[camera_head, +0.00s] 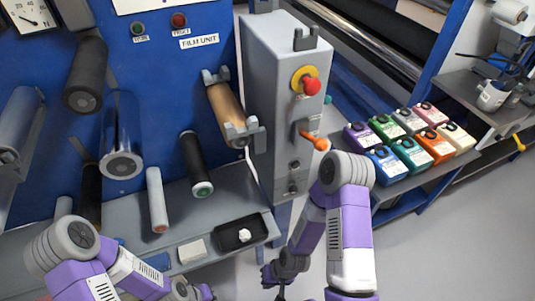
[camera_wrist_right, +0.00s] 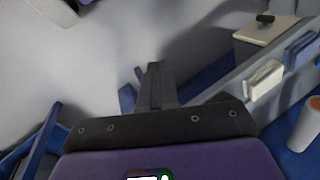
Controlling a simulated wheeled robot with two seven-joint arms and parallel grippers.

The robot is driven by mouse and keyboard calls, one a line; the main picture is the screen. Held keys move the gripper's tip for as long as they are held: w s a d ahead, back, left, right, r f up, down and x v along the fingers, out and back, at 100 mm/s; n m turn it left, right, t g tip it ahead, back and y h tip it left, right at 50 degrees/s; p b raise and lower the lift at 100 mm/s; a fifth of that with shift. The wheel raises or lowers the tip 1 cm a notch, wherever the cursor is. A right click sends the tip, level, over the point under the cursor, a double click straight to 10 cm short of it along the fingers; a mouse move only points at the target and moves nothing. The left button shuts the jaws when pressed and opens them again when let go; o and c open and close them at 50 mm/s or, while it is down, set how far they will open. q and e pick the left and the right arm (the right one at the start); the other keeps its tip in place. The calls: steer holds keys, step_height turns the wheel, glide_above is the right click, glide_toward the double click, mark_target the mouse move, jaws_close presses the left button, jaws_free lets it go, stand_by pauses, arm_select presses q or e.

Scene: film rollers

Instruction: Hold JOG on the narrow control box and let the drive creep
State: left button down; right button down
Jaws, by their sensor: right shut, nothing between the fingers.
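The narrow control box (camera_head: 262,110) is a tall grey cabinet right of the blue film unit panel. Its right face carries a red mushroom button (camera_head: 310,86) on a yellow plate, an orange-knobbed lever (camera_head: 319,143) and two small round controls (camera_head: 294,164) low down. I cannot read which is JOG. My right gripper (camera_head: 277,281) is low, below and apart from the box; it is shut and empty, its fingers pressed together in the right wrist view (camera_wrist_right: 156,85). My left gripper (camera_head: 203,292) is at the bottom edge, partly cut off; its jaws cannot be made out.
A grey ledge (camera_head: 130,222) under the rollers holds a black tray (camera_head: 226,241) and a pale block (camera_head: 192,251). Several coloured cartridges stand on a shelf at right, near my right forearm. The floor (camera_head: 440,240) at lower right is clear.

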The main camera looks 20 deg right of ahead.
steer(key=w+d+r+m+t+h+b, duration=0.3)
steer(key=w+d+r+m+t+b, duration=0.15)
steer(key=w, duration=0.35)
steer(key=w+d+r+m+t+h+b, duration=0.3)
steer(key=w+d+t+b, duration=0.15)
steer(key=w, duration=0.35)
steer(key=d+r+m+t+h+b, duration=0.2)
steer(key=d+r+m+h+b, duration=0.3)
steer(key=r, duration=0.8)
steer(key=d+m+h, duration=0.3)
steer(key=d+m, duration=0.1)
steer(key=d, duration=0.1)
steer(key=shift+d, duration=0.4)
steer(key=shift+m, duration=0.25)
